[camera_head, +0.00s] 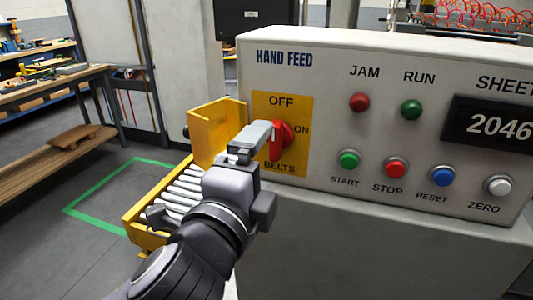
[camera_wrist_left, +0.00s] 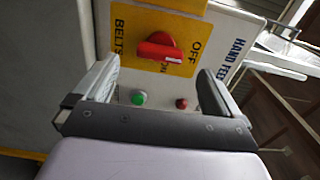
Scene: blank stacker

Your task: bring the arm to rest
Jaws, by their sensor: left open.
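My left gripper (camera_head: 254,138) reaches in from the lower left of the head view, in front of the machine's HAND FEED panel (camera_head: 330,135). Its jaws are open and empty; both fingers show in the left wrist view (camera_wrist_left: 155,88). The red rotary knob (camera_head: 284,140) sits on a yellow plate marked OFF, ON and BELTS, partly hidden by the gripper in the head view. In the left wrist view the knob (camera_wrist_left: 160,48) lies beyond the fingertips, apart from them. Its white mark is on the end towards OFF. My right gripper is not in view.
A yellow roller tray (camera_head: 150,220) is below and beside my left arm. Buttons and lamps line the panel, with a display (camera_head: 490,124) reading 2046. A wooden bench (camera_head: 60,140) stands at the left. Open floor with green tape (camera_head: 95,185) lies between.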

